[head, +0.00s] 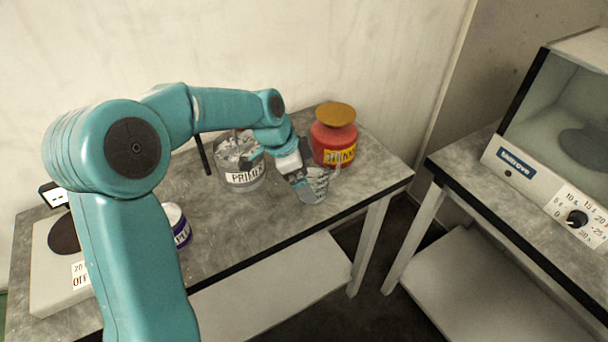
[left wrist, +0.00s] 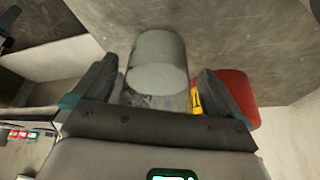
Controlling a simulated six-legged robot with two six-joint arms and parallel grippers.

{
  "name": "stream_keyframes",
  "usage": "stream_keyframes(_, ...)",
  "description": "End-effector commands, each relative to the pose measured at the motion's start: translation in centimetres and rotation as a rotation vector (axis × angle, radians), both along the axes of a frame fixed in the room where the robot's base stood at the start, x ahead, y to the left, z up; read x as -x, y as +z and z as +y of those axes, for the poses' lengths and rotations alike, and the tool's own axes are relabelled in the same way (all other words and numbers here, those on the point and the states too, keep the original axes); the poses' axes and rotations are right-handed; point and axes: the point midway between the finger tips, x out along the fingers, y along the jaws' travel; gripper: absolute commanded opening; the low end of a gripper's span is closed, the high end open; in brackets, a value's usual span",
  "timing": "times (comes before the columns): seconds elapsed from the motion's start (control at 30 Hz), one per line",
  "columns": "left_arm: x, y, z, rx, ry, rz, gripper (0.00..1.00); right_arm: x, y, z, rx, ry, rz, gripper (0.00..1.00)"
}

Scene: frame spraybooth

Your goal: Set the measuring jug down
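The measuring jug (head: 315,188) is grey and partly see-through, near the front edge of the bench at its right end. My left gripper (head: 297,172) reaches it from the upper left. In the left wrist view the grey jug (left wrist: 157,62) sits between the two dark fingers of the left gripper (left wrist: 160,85), one on each side, and they look closed on its clear wall. The jug's base is over the bench top; I cannot tell whether it touches. My right gripper is not in view.
The PRIMER can (head: 240,165) stands to the left of the jug. A red can with an orange lid (head: 334,135) is close behind it. A purple-labelled pot (head: 178,226) and a scale (head: 52,260) are further left. A second bench (head: 470,190) holds a booth (head: 560,130).

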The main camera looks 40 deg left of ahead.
Motion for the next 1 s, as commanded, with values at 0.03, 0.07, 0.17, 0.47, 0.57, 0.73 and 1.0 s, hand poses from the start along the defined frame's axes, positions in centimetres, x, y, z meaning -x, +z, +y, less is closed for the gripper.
stream_keyframes(0.03, 0.0, 0.0, 0.0, 0.0, 0.0, 0.0, 1.0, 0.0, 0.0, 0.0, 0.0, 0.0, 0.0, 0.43)
stream_keyframes(0.07, 0.0, 0.1, 0.0, 0.0, 0.0, 0.0, 1.0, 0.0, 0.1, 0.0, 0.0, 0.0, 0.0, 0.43)
stream_keyframes(0.17, 0.0, 0.7, 0.1, 0.0, 0.0, -0.001, 1.0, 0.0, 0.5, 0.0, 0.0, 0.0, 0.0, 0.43)
stream_keyframes(0.47, 1.9, 6.6, 1.8, -0.002, 0.002, -0.005, 1.0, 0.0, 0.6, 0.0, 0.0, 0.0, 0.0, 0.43)
stream_keyframes(0.57, 2.5, 8.6, 2.3, -0.002, 0.002, -0.005, 1.0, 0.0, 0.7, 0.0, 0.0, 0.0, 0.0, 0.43)
stream_keyframes(0.73, 3.2, 10.7, 2.9, -0.001, 0.0, -0.001, 1.0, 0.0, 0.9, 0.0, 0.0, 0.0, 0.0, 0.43)
stream_keyframes(1.0, 3.5, 11.4, 3.1, 0.0, 0.0, 0.0, 1.0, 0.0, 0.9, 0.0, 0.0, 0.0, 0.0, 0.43)
